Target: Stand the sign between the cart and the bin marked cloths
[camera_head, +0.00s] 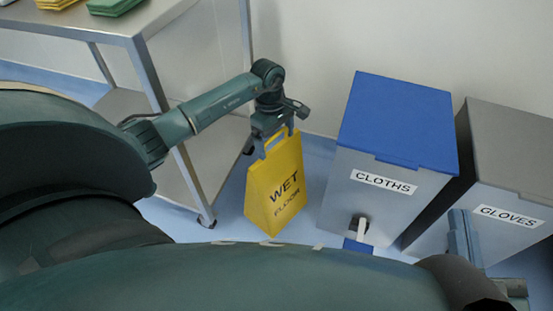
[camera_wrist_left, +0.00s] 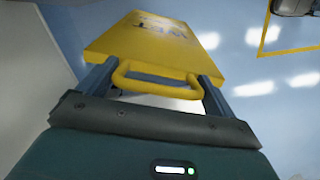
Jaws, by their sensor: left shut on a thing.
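The yellow wet-floor sign (camera_head: 275,190) hangs upright from my left gripper (camera_head: 275,143), which is shut on its top handle. In the head view the sign shows between the steel cart (camera_head: 150,100) and the blue-lidded bin marked cloths (camera_head: 385,185). I cannot tell whether its lower edge touches the floor. In the left wrist view the sign's handle (camera_wrist_left: 155,88) lies between the two fingers, with the yellow panel (camera_wrist_left: 150,38) beyond. Part of my right gripper (camera_head: 465,240) shows at the lower right, in front of the bins; its opening is unclear.
A grey bin marked gloves (camera_head: 510,150) stands right of the cloths bin. Green and yellow folded cloths (camera_head: 112,5) lie on the cart top. A pedal (camera_head: 358,240) juts from the cloths bin's front. A yellow floor line (camera_wrist_left: 265,50) shows in the left wrist view.

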